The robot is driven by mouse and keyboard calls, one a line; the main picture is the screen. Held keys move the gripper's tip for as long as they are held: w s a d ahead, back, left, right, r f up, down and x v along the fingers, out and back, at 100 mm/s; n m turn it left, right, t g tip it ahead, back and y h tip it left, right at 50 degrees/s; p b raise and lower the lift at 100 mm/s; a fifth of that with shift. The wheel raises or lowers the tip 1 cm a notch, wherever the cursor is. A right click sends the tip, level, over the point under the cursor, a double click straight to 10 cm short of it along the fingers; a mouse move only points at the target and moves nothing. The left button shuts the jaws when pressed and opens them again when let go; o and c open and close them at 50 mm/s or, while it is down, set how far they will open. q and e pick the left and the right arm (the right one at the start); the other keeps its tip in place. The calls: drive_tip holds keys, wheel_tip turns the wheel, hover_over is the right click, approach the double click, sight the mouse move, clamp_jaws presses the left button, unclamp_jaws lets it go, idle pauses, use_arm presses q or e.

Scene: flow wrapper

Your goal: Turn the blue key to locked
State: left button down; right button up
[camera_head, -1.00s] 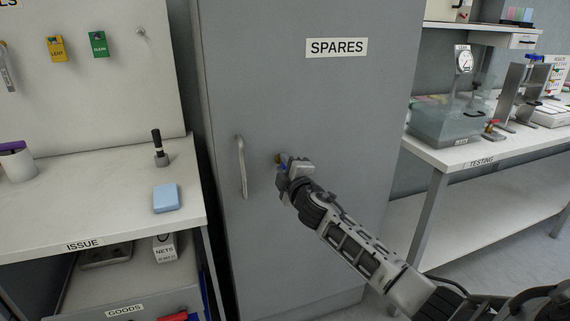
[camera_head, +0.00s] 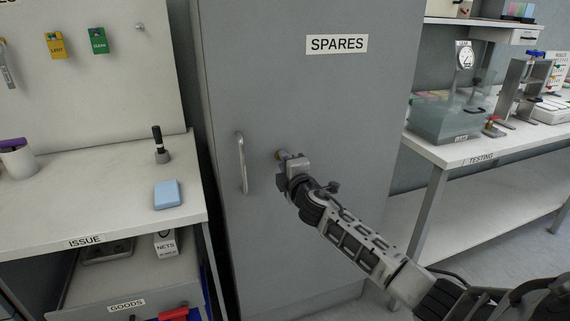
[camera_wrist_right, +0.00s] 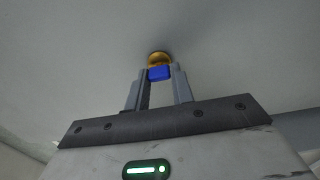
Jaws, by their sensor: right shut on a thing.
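The blue key (camera_wrist_right: 159,73) sits in a round brass lock (camera_wrist_right: 159,58) on the front of the grey SPARES cabinet (camera_head: 300,110). My right gripper (camera_wrist_right: 160,82) is shut on the blue key, with one finger on each side of it. In the head view my right gripper (camera_head: 285,160) is at the cabinet door, just right of the handle, and mostly hides the key. The brass lock (camera_head: 279,154) shows a little past the fingers. The key's turn angle is hard to tell. My left gripper is not in view.
A vertical door handle (camera_head: 241,165) stands just left of the lock. The ISSUE bench (camera_head: 110,215) is at left with a light blue block (camera_head: 167,195) and a black-handled stamp (camera_head: 159,147). The TESTING bench (camera_head: 455,155) is at right.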

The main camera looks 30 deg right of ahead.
drive_tip(key=o, duration=1)
drive_tip(key=v, duration=1.6)
drive_tip(key=shift+a, duration=0.1)
drive_tip(key=s+a+f+m+g+y+p, duration=0.1)
drive_tip(key=s+a+f+m+g+y, duration=0.1)
drive_tip(key=s+a+f+m, duration=0.2)
drive_tip(key=s+a+f+m+g+y+p, duration=0.1)
drive_tip(key=s+a+f+m+g+y, duration=0.1)
drive_tip(key=s+a+f, duration=0.4)
drive_tip(key=s+a+f+m+g+y+p, duration=0.1)
drive_tip(key=s+a+f+m+g+y, duration=0.2)
drive_tip(key=s+a+m, duration=0.4)
drive_tip(key=shift+s+a+f, duration=0.15)
drive_tip(key=shift+a+f, duration=0.15)
drive_tip(key=shift+a, duration=0.4)
drive_tip(key=shift+s+a+f, duration=0.1)
drive_tip(key=shift+a+f, duration=0.2)
drive_tip(key=shift+a, duration=0.4)
drive_tip(key=shift+s+a+f, duration=0.15)
drive_tip(key=shift+a+f, duration=0.15)
drive_tip(key=shift+a, duration=0.45)
